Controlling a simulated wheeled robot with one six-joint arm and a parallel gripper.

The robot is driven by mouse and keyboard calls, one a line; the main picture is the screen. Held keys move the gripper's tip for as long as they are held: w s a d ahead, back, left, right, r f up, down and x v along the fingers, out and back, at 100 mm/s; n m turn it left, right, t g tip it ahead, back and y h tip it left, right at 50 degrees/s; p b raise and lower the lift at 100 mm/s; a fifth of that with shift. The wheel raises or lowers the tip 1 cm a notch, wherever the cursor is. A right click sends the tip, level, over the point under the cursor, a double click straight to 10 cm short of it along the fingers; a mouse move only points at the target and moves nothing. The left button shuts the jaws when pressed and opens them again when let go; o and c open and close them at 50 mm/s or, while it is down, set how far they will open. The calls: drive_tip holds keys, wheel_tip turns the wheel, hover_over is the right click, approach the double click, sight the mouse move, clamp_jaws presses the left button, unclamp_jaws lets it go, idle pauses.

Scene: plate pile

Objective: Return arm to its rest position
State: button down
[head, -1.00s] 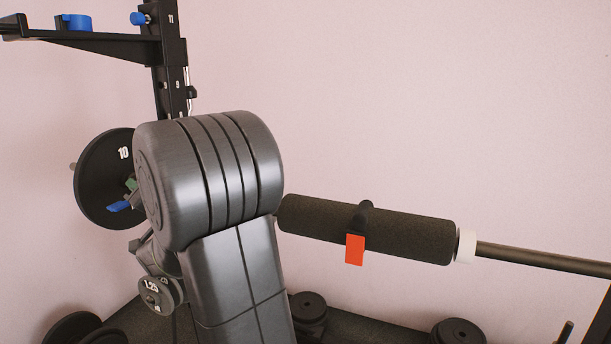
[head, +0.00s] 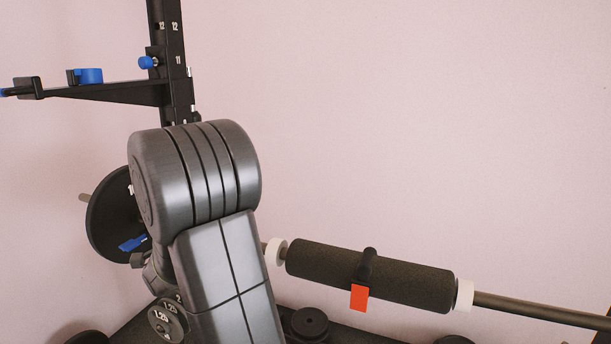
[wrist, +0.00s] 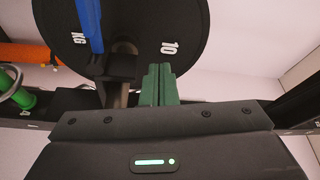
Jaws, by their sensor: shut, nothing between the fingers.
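My gripper (wrist: 157,85) shows in the wrist view as two green fingers pressed together, with nothing between them. They point toward a black plate marked 10 KG (wrist: 140,22). The fingers overlap its lower edge in this view; I cannot tell the gap. A blue lever (wrist: 88,24) and a dark clamp sit at the bar end in front of the plate. In the head view the same plate (head: 107,222) hangs on the bar at left, partly behind my arm. My gripper is hidden there behind the arm.
The bar (head: 540,309) runs right with a black foam pad (head: 320,268) and red tag (head: 359,298). A rack post (head: 172,55) with a side arm (head: 110,92) rises at upper left. Small plates (head: 168,319) hang low beside my arm. Open wall fills the upper right.

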drive_tip(key=shift+w+d+m+h+p, duration=0.3)
drive_tip(key=shift+m+p, duration=0.35)
drive_tip(key=shift+p, duration=0.5)
drive_tip(key=shift+w+m+h+p, duration=0.1)
drive_tip(key=shift+w+m+p, duration=0.25)
drive_tip(key=shift+m+p, duration=0.55)
drive_tip(key=shift+n, duration=0.25)
drive_tip(key=shift+f, duration=0.2)
